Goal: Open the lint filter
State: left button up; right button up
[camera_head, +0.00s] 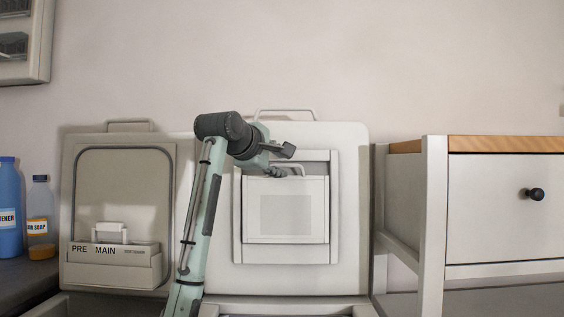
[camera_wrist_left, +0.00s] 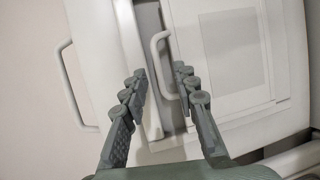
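The lint filter (camera_head: 285,215) is a pale square panel set in the raised lid of the right toploader. It stands upright in its frame and looks shut. In the left wrist view the filter (camera_wrist_left: 232,50) carries a thin white handle (camera_wrist_left: 155,62) along its top edge. My left gripper (camera_head: 281,172) is at the top of the filter and hides part of that handle. In the left wrist view its fingers (camera_wrist_left: 160,72) are apart, one on each side of the handle. Contact cannot be told. My right gripper is not in view.
The raised right lid (camera_head: 350,200) has its own top handle (camera_head: 285,113). The left toploader's lid (camera_head: 120,185) stands open beside my arm, with a PRE/MAIN drawer (camera_head: 115,265). A blue bottle (camera_head: 8,215) and soap bottle (camera_head: 40,215) stand far left. A white cabinet (camera_head: 490,220) is right.

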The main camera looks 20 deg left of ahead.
pick_arm(q)
jog(key=shift+x, duration=0.85)
grip_shut()
